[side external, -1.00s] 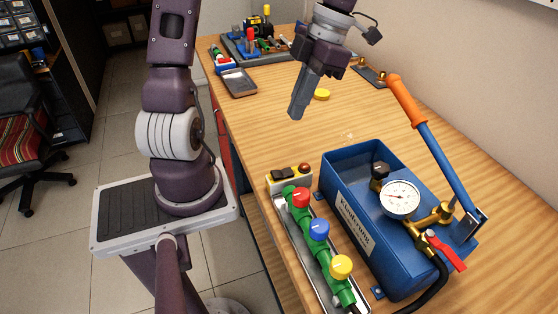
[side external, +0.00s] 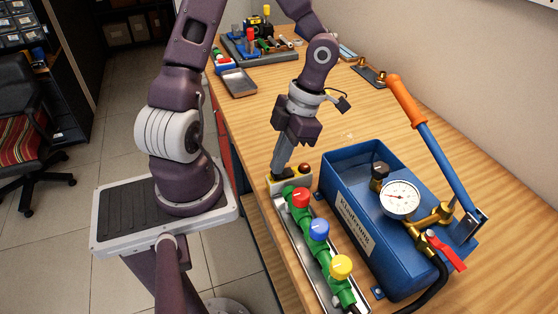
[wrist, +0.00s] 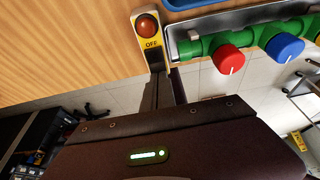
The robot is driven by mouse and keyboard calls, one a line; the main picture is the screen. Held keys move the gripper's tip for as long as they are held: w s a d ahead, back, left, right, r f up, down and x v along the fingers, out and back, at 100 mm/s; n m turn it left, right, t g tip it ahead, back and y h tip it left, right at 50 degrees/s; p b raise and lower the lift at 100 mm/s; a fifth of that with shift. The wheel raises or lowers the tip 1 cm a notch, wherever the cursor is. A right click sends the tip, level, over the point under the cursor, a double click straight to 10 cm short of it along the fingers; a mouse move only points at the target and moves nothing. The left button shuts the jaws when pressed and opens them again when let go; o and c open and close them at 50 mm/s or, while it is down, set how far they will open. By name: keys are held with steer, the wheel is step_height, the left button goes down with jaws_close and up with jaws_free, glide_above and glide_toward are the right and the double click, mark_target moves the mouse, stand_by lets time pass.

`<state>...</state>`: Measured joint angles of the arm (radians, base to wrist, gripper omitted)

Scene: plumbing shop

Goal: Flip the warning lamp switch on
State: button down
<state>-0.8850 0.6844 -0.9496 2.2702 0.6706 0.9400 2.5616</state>
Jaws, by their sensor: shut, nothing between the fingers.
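In the wrist view the lamp (wrist: 147,27) sits above a label (wrist: 152,43) reading OFF. My gripper (side external: 277,176) is shut and empty, pointing down with its tips at the black rocker. The fingers (wrist: 163,84) cover most of the rocker in the wrist view, so its tilt and any contact cannot be told.
A green pipe with red (side external: 300,197), blue (side external: 319,230) and yellow (side external: 341,267) knobs lies in a metal tray beside the box. A blue pump tank (side external: 345,210) with a gauge (side external: 399,199) and orange-handled lever (side external: 404,101) stands to the right. The table's left edge is close.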

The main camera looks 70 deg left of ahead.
steer(key=shift+f, duration=0.25)
steer(key=shift+s, duration=0.1)
steer(key=shift+f, duration=0.2)
steer(key=shift+w+r, duration=0.2)
steer(key=shift+w, duration=0.55)
